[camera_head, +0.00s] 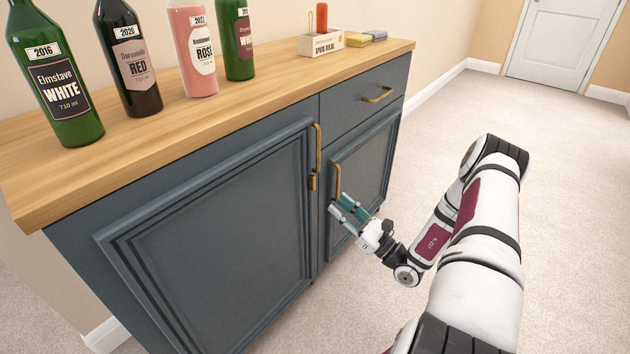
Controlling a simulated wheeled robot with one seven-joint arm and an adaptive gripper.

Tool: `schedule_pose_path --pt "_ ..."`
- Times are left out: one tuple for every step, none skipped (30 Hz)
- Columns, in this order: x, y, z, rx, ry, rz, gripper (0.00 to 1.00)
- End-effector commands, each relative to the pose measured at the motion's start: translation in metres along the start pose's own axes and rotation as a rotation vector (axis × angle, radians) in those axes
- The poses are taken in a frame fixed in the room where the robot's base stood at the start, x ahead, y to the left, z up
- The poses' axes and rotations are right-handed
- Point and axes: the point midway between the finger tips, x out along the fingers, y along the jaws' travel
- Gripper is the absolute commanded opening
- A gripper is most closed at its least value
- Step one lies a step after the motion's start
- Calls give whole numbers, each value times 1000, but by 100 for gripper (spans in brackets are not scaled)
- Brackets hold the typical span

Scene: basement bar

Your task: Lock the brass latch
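The dark blue-grey cabinet (205,240) has brass hardware near the seam between its doors. A long upright brass handle (318,140) is at the right edge of the large left door. A small brass piece, apparently the latch (312,182), sits just below it; it is too small to tell its setting. Another upright brass handle (338,182) is on the smaller right door. My gripper (338,203) is in front of the right door, just below that handle. Its teal-padded fingers look apart, with nothing seen between them. I cannot tell whether it touches the handle.
Several bottles, including a red wine bottle (127,58), stand on the wooden top (190,125). A white box (321,43) and sponge-like blocks (365,38) are farther back. A drawer handle (378,95) sticks out above the right door. Carpeted floor (560,220) is clear at right.

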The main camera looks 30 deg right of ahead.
Motion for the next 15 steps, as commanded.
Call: schedule_pose_path --pt "-10 0 1 1 1 -4 30" --pt "-15 0 1 2 0 -4 30" --pt "-22 -1 1 1 0 -4 30" --pt "-28 -1 1 1 0 -4 30" --pt "-33 -1 0 1 1 -4 30" --pt "-41 0 0 1 1 -3 30" --pt "-40 1 3 0 0 7 30" --pt "-33 4 9 -3 2 32 30" --pt "-28 7 14 -4 7 59 30" --pt "-25 10 18 -5 12 77 30" --pt "-21 13 21 -6 16 96 30" --pt "-17 16 26 -8 20 120 30" --pt "-14 19 29 -9 24 138 30" --pt "-11 22 33 -11 28 158 30" --pt "-7 25 38 -13 33 182 30"
